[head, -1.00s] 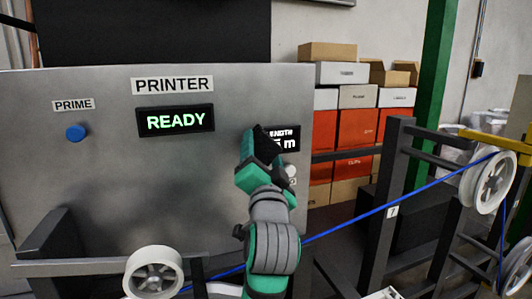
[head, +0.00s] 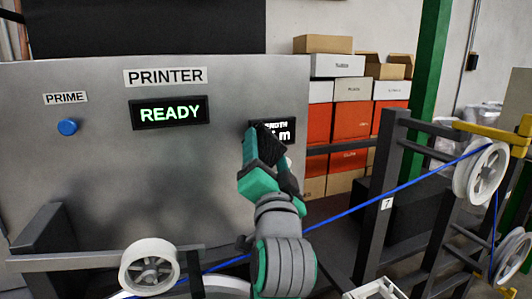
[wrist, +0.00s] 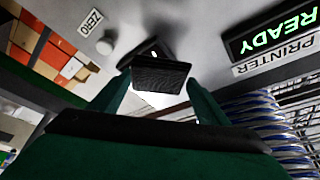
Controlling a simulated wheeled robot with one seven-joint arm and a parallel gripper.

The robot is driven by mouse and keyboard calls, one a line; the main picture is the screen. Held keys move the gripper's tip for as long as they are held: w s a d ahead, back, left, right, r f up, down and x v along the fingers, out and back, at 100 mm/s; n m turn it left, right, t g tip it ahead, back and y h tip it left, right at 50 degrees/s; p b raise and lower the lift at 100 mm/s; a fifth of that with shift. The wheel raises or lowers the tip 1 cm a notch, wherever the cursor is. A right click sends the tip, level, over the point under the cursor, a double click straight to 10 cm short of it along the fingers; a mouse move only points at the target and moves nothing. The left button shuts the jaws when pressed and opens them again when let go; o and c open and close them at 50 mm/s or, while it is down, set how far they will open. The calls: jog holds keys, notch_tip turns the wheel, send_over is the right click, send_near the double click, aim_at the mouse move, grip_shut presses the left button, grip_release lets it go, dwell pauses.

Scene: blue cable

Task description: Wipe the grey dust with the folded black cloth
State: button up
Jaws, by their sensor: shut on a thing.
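My gripper (head: 262,168) is in front of the printer panel (head: 85,190), at the LENGTH display (head: 286,134). It is shut on the folded black cloth (head: 264,146), which covers the left part of that display in the head view. In the wrist view the dark, textured cloth (wrist: 160,73) sits between the two green fingertips (wrist: 160,88), close to the panel. I cannot tell whether it touches the panel. I cannot make out distinct grey dust; the panel has only darker smudgy patches.
A blue PRIME button (head: 67,127) and READY display (head: 169,112) are on the panel. A white knob (wrist: 105,47) is beside the ZERO label. Boxes (head: 352,120) stand behind.

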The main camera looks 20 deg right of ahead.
jog(key=shift+s, duration=0.15)
jog(key=shift+s, duration=1.35)
jog(key=shift+s, duration=0.1)
